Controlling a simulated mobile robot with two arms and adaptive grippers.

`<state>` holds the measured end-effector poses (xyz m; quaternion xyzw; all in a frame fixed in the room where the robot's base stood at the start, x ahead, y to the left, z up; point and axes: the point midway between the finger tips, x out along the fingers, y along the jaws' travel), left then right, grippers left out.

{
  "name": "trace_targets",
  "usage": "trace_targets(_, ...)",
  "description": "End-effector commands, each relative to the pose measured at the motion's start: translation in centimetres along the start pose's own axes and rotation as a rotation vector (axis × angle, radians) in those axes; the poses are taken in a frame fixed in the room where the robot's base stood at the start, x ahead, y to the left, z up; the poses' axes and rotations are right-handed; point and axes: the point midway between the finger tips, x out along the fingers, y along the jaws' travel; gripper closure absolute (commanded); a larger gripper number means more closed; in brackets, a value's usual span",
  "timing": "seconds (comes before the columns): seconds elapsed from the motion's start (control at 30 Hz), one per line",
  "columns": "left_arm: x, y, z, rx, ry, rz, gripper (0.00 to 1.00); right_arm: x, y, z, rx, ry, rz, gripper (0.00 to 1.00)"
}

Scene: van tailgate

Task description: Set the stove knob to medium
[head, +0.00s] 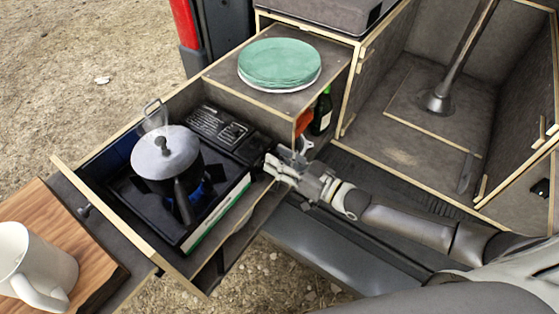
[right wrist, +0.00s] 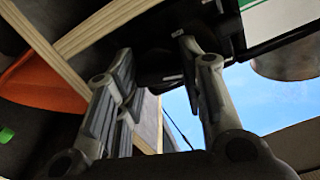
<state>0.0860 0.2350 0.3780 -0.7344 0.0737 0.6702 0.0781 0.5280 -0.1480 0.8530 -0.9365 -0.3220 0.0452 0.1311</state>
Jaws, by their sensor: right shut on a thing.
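The black camp stove (head: 215,211) sits in the pulled-out drawer, with a pot (head: 166,153) on its burner and a flame showing blue below. My right gripper (head: 272,168) is at the stove's right end and is shut on the stove knob. The knob is hidden behind the fingers in the head view. In the right wrist view the fingers (right wrist: 158,58) stand on either side of the dark knob (right wrist: 156,72). The knob's setting cannot be read. My left gripper is not in view.
A green plate stack (head: 279,63) stands on the box behind the stove. A green bottle (head: 322,112) and an orange item (head: 304,122) are close beyond my right gripper. A white mug (head: 36,265) stands on a wooden board (head: 88,248) at the lower left.

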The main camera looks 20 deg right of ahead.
Motion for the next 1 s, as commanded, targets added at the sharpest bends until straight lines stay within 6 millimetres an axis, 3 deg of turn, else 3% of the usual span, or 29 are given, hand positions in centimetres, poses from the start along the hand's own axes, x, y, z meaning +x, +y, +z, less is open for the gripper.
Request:
trace_targets(0.33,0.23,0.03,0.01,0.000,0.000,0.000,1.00,0.00,0.07,-0.03,0.125,0.001,0.000,0.87)
trace_targets(0.83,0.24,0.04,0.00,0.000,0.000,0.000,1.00,0.00,0.09,-0.06,0.141,0.001,0.000,0.87)
trace_targets(0.87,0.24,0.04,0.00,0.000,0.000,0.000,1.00,0.00,0.09,-0.06,0.141,0.001,0.000,0.61)
trace_targets(0.9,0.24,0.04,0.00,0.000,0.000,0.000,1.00,0.00,0.09,-0.06,0.141,0.001,0.000,0.56)
trace_targets(1.0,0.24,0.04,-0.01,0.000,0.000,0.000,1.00,0.00,0.09,-0.05,0.140,0.001,0.000,0.56)
